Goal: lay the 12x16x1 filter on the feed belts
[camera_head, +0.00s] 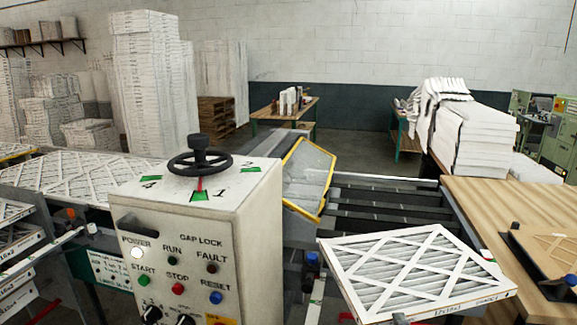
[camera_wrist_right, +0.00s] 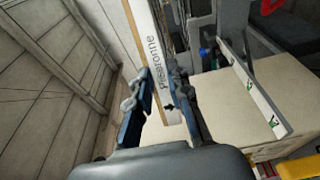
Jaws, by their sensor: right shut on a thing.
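A white-framed pleated filter (camera_head: 415,268) with a criss-cross card face is raised in the foreground, right of the control box. Print on its near edge is too small to read surely. In the right wrist view my right gripper (camera_wrist_right: 160,85) is shut on the filter's printed edge (camera_wrist_right: 158,48), one finger on each side. The dark feed belts (camera_head: 375,212) run behind the filter in the head view, and the filter hides part of them. My left gripper is not in view.
The control box (camera_head: 190,235) with a black handwheel (camera_head: 200,160) stands left of the belts. A yellow-edged tilted panel (camera_head: 308,178) is beside it. A wooden table (camera_head: 510,205) is at the right. More filters (camera_head: 75,180) lie at the left.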

